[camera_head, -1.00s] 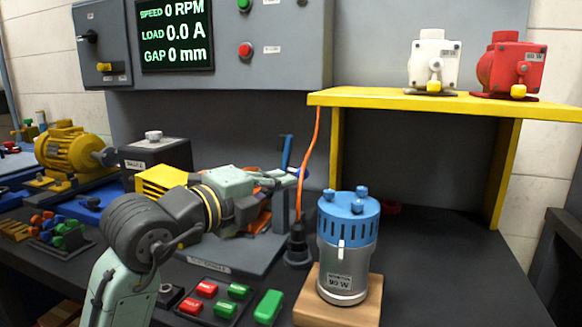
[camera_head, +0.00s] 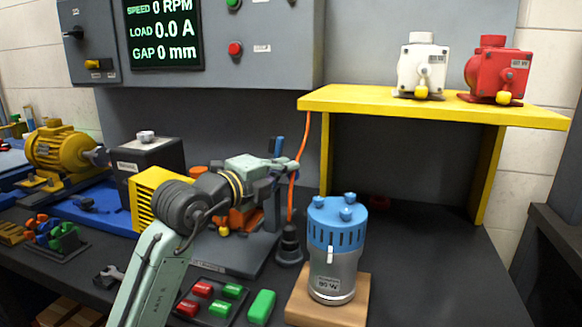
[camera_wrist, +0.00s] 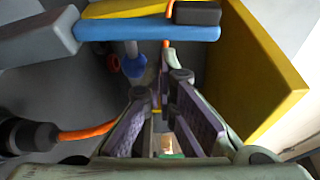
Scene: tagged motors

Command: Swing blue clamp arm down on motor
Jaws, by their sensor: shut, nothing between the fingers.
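The blue clamp arm (camera_head: 279,146) stands about upright on a grey post (camera_head: 271,206) in the head view. In the wrist view a long blue bar (camera_wrist: 150,32), seemingly the same arm, crosses above the fingers. My gripper (camera_head: 290,165) is at the clamp arm's height, overlapping it in the head view; I cannot tell whether they touch. In the wrist view my gripper (camera_wrist: 172,88) is shut and empty, its tips below the bar. An orange motor (camera_head: 243,219) sits low behind my arm, largely hidden. A yellow finned block (camera_head: 147,208) is to its left.
A blue-topped grey motor (camera_head: 337,235) stands on a wooden block at the right. An orange cable (camera_head: 299,165) hangs close to my gripper. A yellow shelf (camera_head: 420,106) bears a white and a red unit. Button blocks (camera_head: 215,298) lie in front.

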